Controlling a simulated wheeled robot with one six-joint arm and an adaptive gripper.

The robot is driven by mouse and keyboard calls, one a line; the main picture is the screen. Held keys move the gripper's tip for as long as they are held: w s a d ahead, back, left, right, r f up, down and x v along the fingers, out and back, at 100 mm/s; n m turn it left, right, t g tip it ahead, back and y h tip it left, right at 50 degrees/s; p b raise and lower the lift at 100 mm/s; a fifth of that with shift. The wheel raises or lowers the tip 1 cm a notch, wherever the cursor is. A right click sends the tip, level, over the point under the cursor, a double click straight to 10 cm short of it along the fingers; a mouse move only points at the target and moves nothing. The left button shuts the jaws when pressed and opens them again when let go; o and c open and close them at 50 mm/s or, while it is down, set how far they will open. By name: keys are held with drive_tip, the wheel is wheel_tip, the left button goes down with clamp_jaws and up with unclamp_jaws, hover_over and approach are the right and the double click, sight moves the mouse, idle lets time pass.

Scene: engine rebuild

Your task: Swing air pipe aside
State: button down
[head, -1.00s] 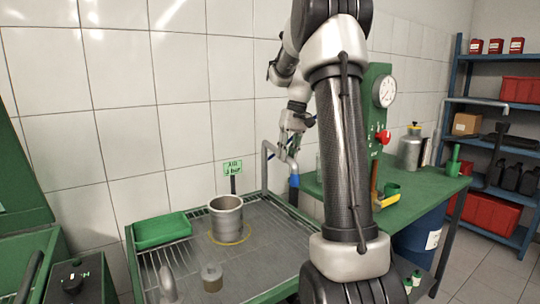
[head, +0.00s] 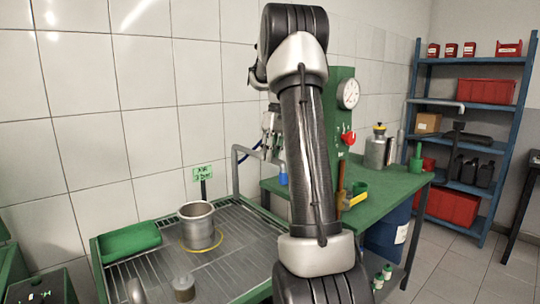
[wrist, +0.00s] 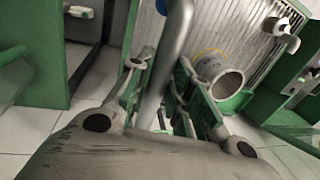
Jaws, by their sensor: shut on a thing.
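The grey air pipe (head: 235,168) rises at the back right of the wire-grid tray (head: 142,290) and bends over to the right. Its blue end (head: 283,178) hangs by the left end of the green bench. My gripper (head: 270,132) is at the pipe's horizontal part, partly hidden behind my arm. In the wrist view the grey pipe (wrist: 170,55) runs between the two fingers of my gripper (wrist: 163,78), which is shut on it. A small green air sign (head: 203,173) stands behind the tray.
A metal cylinder (head: 198,228) stands inside a yellow ring on the tray, beside a green box (head: 130,240). The green bench (head: 400,183) holds a gauge panel (head: 342,115) and a metal can (head: 376,150). A blue shelf (head: 500,62) stands at the right.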

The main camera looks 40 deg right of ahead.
drive_tip(key=c, duration=1.3)
unclamp_jaws()
drive_tip(key=shift+d, duration=0.2)
wheel_tip(320, 180, up, 12)
drive_tip(key=d, duration=0.2)
drive_tip(key=shift+d, duration=0.2)
drive_tip(key=shift+f, duration=0.1)
